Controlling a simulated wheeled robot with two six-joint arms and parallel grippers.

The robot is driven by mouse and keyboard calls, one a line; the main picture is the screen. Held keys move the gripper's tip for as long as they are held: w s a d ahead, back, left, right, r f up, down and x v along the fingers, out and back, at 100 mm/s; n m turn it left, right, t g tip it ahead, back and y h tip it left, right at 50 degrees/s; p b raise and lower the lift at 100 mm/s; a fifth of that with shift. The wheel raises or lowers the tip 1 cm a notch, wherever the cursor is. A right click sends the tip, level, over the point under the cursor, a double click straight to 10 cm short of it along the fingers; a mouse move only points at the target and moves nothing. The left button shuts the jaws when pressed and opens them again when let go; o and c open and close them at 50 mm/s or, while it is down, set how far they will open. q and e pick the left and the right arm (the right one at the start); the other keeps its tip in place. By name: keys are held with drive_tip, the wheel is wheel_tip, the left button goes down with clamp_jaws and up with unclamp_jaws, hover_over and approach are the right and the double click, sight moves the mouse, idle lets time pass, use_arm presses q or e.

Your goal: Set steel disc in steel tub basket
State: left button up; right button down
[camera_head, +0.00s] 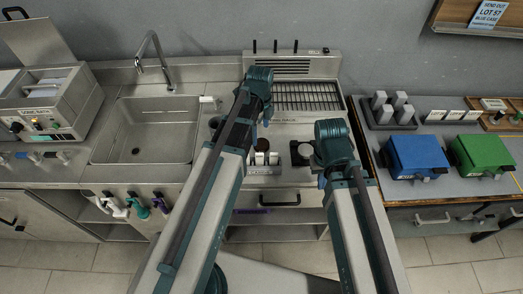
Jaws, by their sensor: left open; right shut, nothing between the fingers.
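A steel bench unit (62,116) with its lid (27,42) raised stands at the far left. Its open top looks like the steel tub, but I cannot make out a basket inside clearly. My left gripper (254,132) is open, pointing down over the middle counter near a small rack. My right gripper (321,181) is shut and empty, at the counter's front, partly hidden by its own arm.
A sink (145,132) with a tap (154,55) lies between the unit and my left arm. A small rack of pale cylinders (262,158) stands on the middle counter. A blue box (415,155), a green box (481,154) and grey blocks (390,111) occupy the right table.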

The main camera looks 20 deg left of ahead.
sight(261, 143)
use_arm(q)
drive_tip(key=shift+s+d+f+b, duration=0.15)
drive_tip(key=shift+f+b, duration=1.15)
drive_tip(key=shift+f, duration=0.05)
drive_tip(key=shift+s+d+f+b, duration=0.15)
drive_tip(key=shift+f+b, duration=1.15)
drive_tip(key=shift+f, duration=0.05)
drive_tip(key=shift+r, duration=0.1)
drive_tip(key=shift+c, duration=0.2)
clamp_jaws()
drive_tip(key=shift+r, duration=0.15)
wheel_tip(261, 143, up, 6)
drive_tip(key=p, duration=0.6)
drive_tip(key=shift+p, duration=0.35)
drive_tip(key=shift+r, duration=0.15)
